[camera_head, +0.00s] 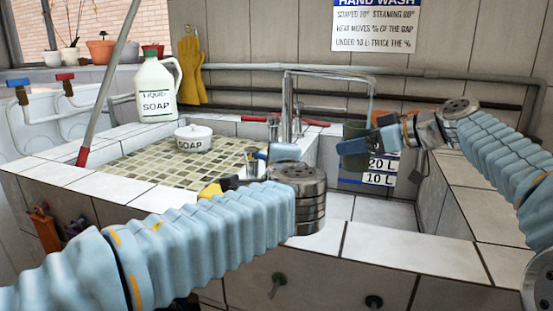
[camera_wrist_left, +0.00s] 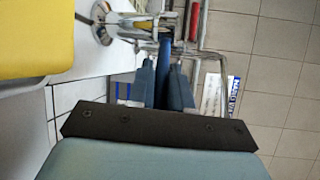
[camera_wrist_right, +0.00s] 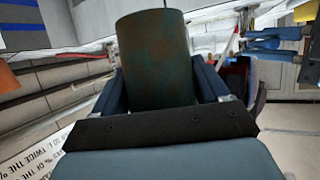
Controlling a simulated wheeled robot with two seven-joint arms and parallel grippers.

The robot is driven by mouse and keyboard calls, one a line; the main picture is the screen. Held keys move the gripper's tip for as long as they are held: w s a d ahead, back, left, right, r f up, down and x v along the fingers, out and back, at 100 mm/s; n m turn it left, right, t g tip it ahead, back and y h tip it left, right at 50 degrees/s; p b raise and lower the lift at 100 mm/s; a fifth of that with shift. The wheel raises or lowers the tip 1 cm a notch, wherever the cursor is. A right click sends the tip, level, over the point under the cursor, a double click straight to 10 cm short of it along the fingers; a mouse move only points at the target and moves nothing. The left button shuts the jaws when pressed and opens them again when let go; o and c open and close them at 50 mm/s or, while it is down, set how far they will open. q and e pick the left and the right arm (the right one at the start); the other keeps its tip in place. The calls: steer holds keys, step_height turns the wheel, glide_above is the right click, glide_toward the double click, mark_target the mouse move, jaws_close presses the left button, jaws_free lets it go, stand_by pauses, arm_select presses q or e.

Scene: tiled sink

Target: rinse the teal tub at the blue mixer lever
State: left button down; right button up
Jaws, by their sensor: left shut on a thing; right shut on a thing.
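The teal tub (camera_head: 355,129), dark and mottled with rust-brown in the right wrist view (camera_wrist_right: 155,60), is held by my right gripper (camera_head: 368,143). The fingers close on its two sides, and it hangs roughly upright below the tall metal spout (camera_head: 330,74). A thin pale line drops from the spout's end toward the tub; I cannot tell if it is water. My left gripper (camera_wrist_left: 173,85) is shut on the blue mixer lever (camera_wrist_left: 165,50) beside the chrome tap. In the head view my left wrist hides most of that grip. The tub's inside is not visible.
A soap bottle (camera_head: 156,90) and a white soap dish (camera_head: 193,138) stand on the tiled left side. A red-handled pole (camera_head: 110,80) leans there. Yellow gloves (camera_head: 192,70) hang behind. The basin (camera_head: 385,212) below the tub looks clear.

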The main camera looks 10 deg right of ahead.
arm_select(q)
steer(key=c, duration=1.1)
jaws_free()
steer(key=shift+c, duration=0.2)
steer(key=s, duration=0.4)
steer(key=s+r, duration=0.1)
steer(key=s, duration=0.7)
steer(key=shift+a+r, duration=0.3)
